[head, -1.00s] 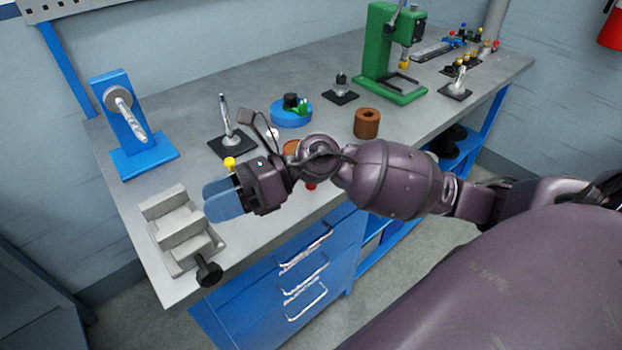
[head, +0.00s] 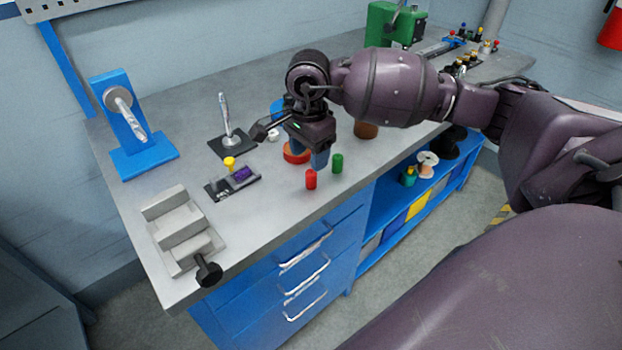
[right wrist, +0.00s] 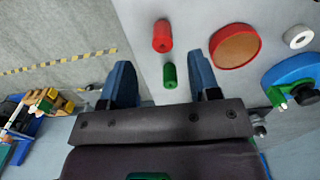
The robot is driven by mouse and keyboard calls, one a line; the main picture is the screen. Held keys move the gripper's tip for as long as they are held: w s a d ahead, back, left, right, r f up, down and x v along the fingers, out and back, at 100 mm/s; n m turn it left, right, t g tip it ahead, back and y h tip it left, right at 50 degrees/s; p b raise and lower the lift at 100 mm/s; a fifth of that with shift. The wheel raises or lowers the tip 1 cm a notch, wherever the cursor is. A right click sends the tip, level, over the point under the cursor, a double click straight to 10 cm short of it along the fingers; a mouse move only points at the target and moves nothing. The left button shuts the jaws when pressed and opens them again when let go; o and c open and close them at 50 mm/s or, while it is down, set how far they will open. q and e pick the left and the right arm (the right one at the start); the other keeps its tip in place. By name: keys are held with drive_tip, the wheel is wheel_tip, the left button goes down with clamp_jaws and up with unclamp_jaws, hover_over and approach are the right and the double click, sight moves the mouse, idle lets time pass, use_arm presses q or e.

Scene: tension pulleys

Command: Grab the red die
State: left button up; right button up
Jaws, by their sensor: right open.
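The red die (head: 311,179) is a small upright cylinder near the front edge of the grey bench. It also shows in the right wrist view (right wrist: 162,36), beyond the fingertips and between their lines. A green die (head: 337,163) stands beside it to the right; in the right wrist view this green die (right wrist: 170,75) lies between the blue fingers. My right gripper (head: 309,158) is open and empty, pointing down just behind the red die. In the right wrist view the two blue fingers of the gripper (right wrist: 160,75) are wide apart. My left gripper is not in view.
A red disc (head: 294,154) lies just behind the right gripper. A blue stand (head: 130,125) is farther left. The bench front between vise and red die is clear.

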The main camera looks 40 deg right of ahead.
sight(311, 177)
drive_tip(key=shift+w+d+f, duration=0.1)
drive_tip(key=shift+d+f, duration=0.1)
drive_tip(key=shift+f, duration=1.85)
drive_tip(key=shift+w+d+f, duration=0.1)
drive_tip(key=shift+d+f, duration=0.05)
drive_tip(key=shift+f, duration=1.85)
drive_tip(key=shift+s, duration=0.1)
drive_tip(key=c, duration=1)
drive_tip(key=shift+r, duration=0.15)
